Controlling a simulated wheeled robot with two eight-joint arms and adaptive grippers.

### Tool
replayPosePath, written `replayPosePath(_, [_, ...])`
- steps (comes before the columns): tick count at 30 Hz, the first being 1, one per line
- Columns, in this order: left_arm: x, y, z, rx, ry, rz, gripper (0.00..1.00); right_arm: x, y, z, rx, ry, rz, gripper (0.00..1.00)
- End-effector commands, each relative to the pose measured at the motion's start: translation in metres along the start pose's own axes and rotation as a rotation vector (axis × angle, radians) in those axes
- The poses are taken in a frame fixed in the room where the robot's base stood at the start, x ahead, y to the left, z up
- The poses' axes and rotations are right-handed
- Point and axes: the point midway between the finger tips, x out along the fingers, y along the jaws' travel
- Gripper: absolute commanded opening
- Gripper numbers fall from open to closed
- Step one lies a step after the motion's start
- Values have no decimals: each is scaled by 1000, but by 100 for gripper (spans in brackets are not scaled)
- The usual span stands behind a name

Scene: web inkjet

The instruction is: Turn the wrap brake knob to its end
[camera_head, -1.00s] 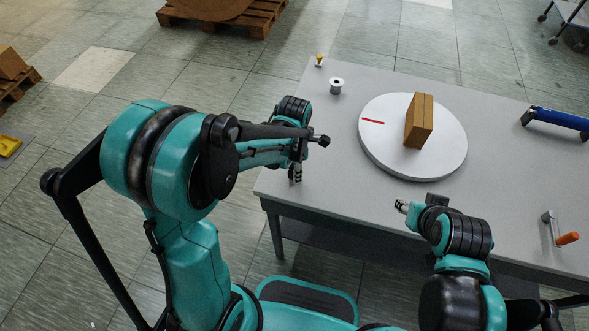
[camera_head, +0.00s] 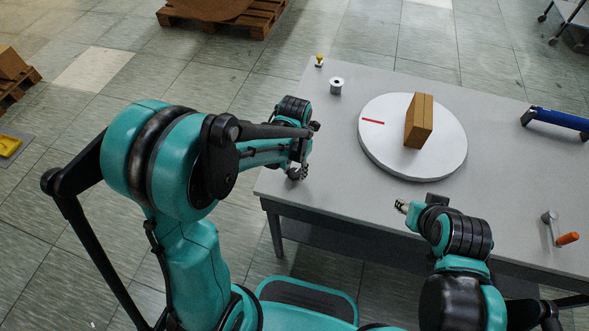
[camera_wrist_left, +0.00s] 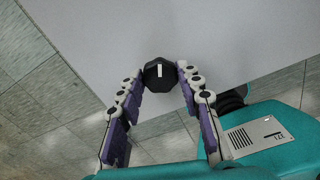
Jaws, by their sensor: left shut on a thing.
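The wrap brake knob (camera_wrist_left: 160,72) is a black faceted knob with a white mark on its top, near the table edge in the left wrist view. The white mark points nearly straight up and down in that picture. My left gripper (camera_wrist_left: 161,75) is shut on the knob, with a fingertip at each side. In the head view my left gripper (camera_head: 298,172) is at the table's left front edge, and I cannot make out the knob there. My right gripper (camera_head: 402,207) is over the front of the table, away from the knob; its finger opening is unclear.
The grey table (camera_head: 330,190) carries a white turntable (camera_head: 450,165) with a brown carton (camera_head: 419,121) and a red stripe. A metal spool (camera_head: 336,86), a small yellow knob (camera_head: 319,61), a blue roller (camera_head: 558,119) and an orange-handled crank (camera_head: 566,238) are also on it.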

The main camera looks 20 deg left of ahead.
Motion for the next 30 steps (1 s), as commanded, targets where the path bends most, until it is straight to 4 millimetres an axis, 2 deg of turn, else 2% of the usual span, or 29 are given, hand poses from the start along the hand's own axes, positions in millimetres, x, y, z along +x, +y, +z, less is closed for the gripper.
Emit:
replayPosePath(17, [0, 0, 0, -36, 0, 0, 6, 0, 0, 0, 0, 0, 0, 40])
replayPosePath(18, [0, 0, 0, -36, 0, 0, 38, 0, 0, 0, 0, 0, 0, 40])
replayPosePath(20, [0, 0, 0, -35, 0, 0, 54, 0, 0, 0, 0, 0, 0, 40])
replayPosePath(21, [0, 0, 0, -35, 0, 0, 56, 0, 0, 0, 0, 0, 0, 40])
replayPosePath(30, [-1, 0, 0, -35, 0, 0, 56, 0, 0, 0, 0, 0, 0, 40])
